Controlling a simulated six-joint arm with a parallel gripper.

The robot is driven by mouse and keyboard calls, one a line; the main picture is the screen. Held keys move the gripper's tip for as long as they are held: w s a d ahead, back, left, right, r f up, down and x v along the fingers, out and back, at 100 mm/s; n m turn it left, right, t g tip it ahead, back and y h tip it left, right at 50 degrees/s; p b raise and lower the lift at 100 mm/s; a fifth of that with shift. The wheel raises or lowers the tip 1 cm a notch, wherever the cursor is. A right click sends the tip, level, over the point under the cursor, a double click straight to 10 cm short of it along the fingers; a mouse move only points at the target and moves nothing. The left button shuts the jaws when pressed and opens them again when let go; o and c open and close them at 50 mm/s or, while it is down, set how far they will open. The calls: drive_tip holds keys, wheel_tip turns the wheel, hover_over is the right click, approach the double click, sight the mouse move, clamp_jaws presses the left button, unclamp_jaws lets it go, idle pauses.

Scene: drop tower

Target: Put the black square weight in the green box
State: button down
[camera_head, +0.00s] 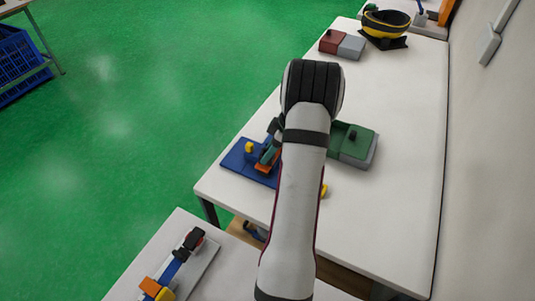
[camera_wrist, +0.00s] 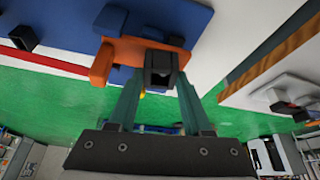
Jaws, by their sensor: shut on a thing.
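My gripper (camera_wrist: 160,80) has its two teal fingers closed on the black square weight (camera_wrist: 161,66), seen in the wrist view. The weight is right beside an orange part (camera_wrist: 126,55) on the blue board (camera_wrist: 168,18); I cannot tell whether it still touches it. In the head view my gripper (camera_head: 268,154) is over the blue board (camera_head: 236,160), partly hidden by my arm, and the weight cannot be made out. The green box (camera_head: 354,142), green with a grey side, stands on the white table to the right of my arm, its left part hidden.
A yellow knob (camera_head: 249,147) stands on the blue board. Farther back on the white table (camera_head: 400,110) are a red and grey box (camera_head: 342,44) and a black and yellow round bin (camera_head: 386,24). A nearer table (camera_head: 205,270) holds another device. The table's right side is clear.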

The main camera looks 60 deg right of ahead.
drive_tip(key=r, duration=0.4)
drive_tip(key=shift+s+r, duration=0.25)
drive_tip(key=shift+s, duration=0.05)
drive_tip(key=s+r, duration=0.6)
drive_tip(key=s, duration=0.5)
drive_tip(key=s+d+f+m+g+h, duration=0.2)
drive_tip(key=s+d+m+g, duration=0.35)
drive_tip(key=m, duration=0.95)
drive_tip(key=s+d+f+m+g+h, duration=0.25)
drive_tip(key=s+d+m, duration=0.5)
drive_tip(key=m, duration=0.65)
drive_tip(key=w+d+f, duration=0.1)
drive_tip(key=w+f, duration=0.1)
drive_tip(key=w, duration=0.1)
drive_tip(key=w+d+f, duration=0.2)
drive_tip(key=w, duration=0.2)
drive_tip(key=w+d+f, duration=0.2)
drive_tip(key=w, duration=0.2)
drive_tip(key=shift+d+f, duration=0.15)
drive_tip(key=shift+f, duration=2.1)
drive_tip(key=c, duration=0.6)
unclamp_jaws()
drive_tip(key=shift+f, duration=0.1)
